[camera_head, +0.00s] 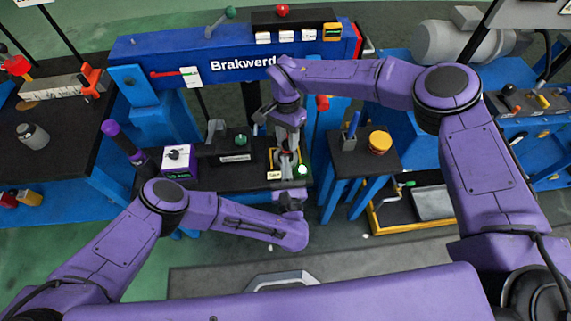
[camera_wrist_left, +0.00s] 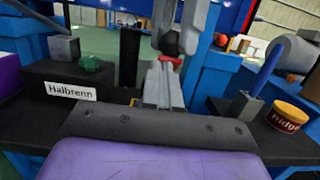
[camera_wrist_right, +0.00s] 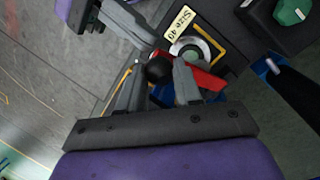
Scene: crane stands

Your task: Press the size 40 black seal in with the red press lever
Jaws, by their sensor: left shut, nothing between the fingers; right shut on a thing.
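My right gripper (camera_head: 287,150) comes down from above and is shut on the black ball knob (camera_wrist_right: 160,68) of the red press lever (camera_wrist_right: 207,82). The lever's red part also shows behind my fingers in the left wrist view (camera_wrist_left: 172,62). My left gripper (camera_wrist_left: 163,75) is shut and empty, low in front of the press; it also shows in the right wrist view (camera_wrist_right: 145,32). A "Size 40" label (camera_wrist_right: 182,22) lies beside a pale ring (camera_wrist_right: 186,43) with a dark ring and greenish centre, inside a yellow frame. I cannot clearly make out the black seal or its depth.
A black block labelled "Halbrenn" (camera_wrist_left: 70,92) with a green knob stands left of the press. A yellow can (camera_head: 379,141) and a blue item (camera_head: 352,128) stand on the side stand at right. The blue Brakwerd beam (camera_head: 160,48) spans behind. A bright green-white spot (camera_head: 303,169) shows beside the frame.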

